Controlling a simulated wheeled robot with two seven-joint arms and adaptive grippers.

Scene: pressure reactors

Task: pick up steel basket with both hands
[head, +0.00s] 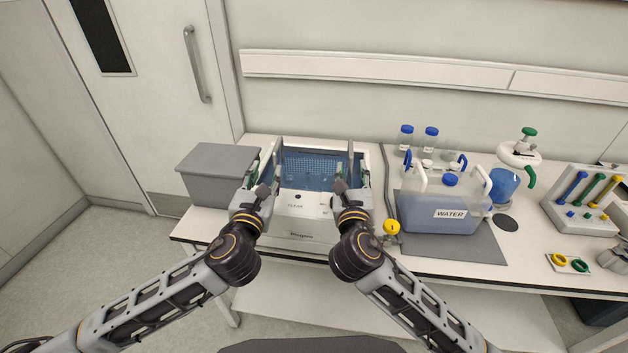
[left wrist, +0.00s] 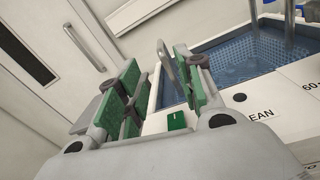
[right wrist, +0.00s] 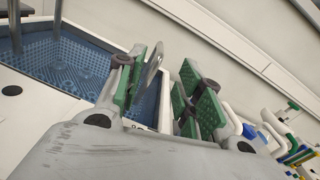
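The steel basket (head: 312,163) sits in the blue-looking liquid of the white cleaning bath (head: 297,225). Its mesh also shows in the left wrist view (left wrist: 240,55) and the right wrist view (right wrist: 58,62). Upright steel handles rise at its left and right ends. My left gripper (head: 263,174) is open at the left handle (left wrist: 168,66), which stands between its green-padded fingers. My right gripper (head: 351,175) is open at the right handle (right wrist: 152,66), which stands between its fingers. Both handles look nearer the inner fingers; whether they touch is unclear.
A grey box (head: 217,174) stands just left of the bath. To the right are a WATER container (head: 437,217) on a dark mat, a yellow knob (head: 391,227), blue-capped bottles (head: 405,138) and a rack with coloured handles (head: 583,203). The wall is behind the table.

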